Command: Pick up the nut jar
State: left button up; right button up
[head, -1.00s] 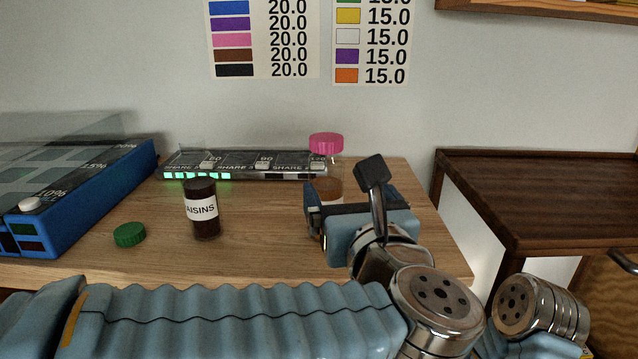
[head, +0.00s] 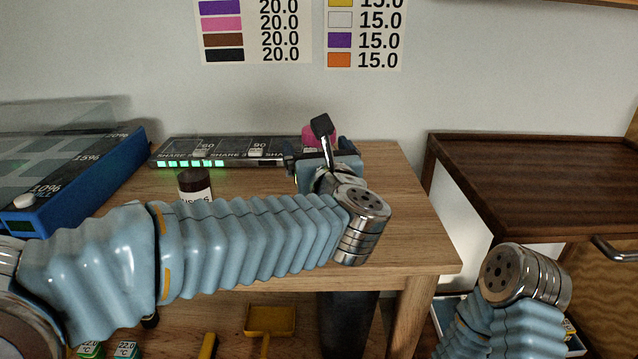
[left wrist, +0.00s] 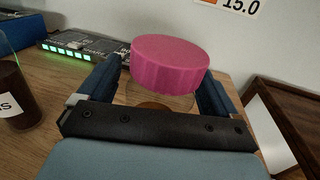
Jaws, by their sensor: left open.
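A clear jar with a pink lid (head: 311,134) stands at the back right of the wooden table, mostly hidden behind my left gripper in the head view. It fits the nut jar, but no label shows. In the left wrist view its pink lid (left wrist: 170,64) is large and close, with clear wall and brown contents below. My left gripper (left wrist: 160,75) is open, with one finger on each side of the jar. Any contact is hard to tell. The gripper also shows in the head view (head: 318,152). My right gripper is out of view.
A dark raisins jar (head: 194,184) stands to the left, partly behind my left arm. A display strip with green lights (head: 190,163) lies behind it. A blue box (head: 90,180) is at far left. A dark wood cabinet (head: 530,180) stands right of the table.

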pick_arm(q)
grip_shut()
dwell(0.6)
jog(key=shift+w+r, duration=0.1)
